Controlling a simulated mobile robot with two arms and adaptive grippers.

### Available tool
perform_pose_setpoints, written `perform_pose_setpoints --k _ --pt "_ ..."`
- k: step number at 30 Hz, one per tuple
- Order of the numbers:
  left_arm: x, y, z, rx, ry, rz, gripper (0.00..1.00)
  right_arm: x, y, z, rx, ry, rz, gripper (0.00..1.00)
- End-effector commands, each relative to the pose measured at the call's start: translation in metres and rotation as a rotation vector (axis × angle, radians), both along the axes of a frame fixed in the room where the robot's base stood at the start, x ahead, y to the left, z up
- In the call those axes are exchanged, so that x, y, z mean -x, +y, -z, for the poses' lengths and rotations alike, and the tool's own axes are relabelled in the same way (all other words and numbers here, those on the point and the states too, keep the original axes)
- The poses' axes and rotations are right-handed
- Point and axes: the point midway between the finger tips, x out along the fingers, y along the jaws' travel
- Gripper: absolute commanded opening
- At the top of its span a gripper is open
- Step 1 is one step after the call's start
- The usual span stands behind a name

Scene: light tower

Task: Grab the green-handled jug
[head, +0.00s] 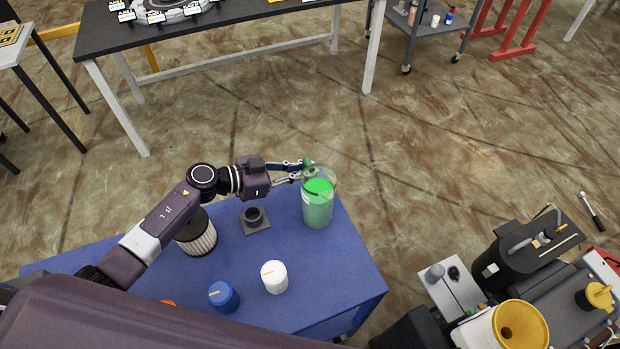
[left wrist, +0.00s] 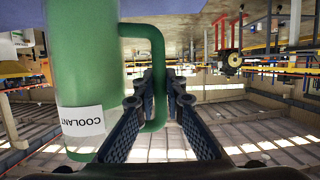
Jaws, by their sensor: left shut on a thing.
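The jug (head: 318,207) is clear with green liquid inside and is at the far right corner of the blue table. Its green handle (head: 307,162) is on the far side. In the left wrist view the jug (left wrist: 82,55) fills the left part, with a white COOLANT label upside down. My left gripper (head: 302,171) reaches in from the left. Its fingers (left wrist: 158,88) are on both sides of the green handle (left wrist: 156,55) and shut on it. I cannot tell whether the jug's base touches the table. My right gripper is not in view.
The blue table (head: 340,285) also holds a ribbed filter (head: 197,238), a dark cup on a square base (head: 255,217), a white-capped bottle (head: 274,277) and a blue one (head: 223,296). A cart with a yellow funnel (head: 521,325) stands lower right. Open floor lies beyond the jug.

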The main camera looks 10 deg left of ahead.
Motion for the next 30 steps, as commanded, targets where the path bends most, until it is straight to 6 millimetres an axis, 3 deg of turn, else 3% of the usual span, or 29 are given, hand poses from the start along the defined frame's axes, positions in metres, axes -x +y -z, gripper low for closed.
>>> perform_pose_setpoints --k 14,30 --pt "-0.001 0.001 -0.027 0.002 -0.005 0.000 0.00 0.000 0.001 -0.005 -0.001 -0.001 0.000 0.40" --pt "-0.001 0.000 -0.092 0.001 -0.005 0.001 0.00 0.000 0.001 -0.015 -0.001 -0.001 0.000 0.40"
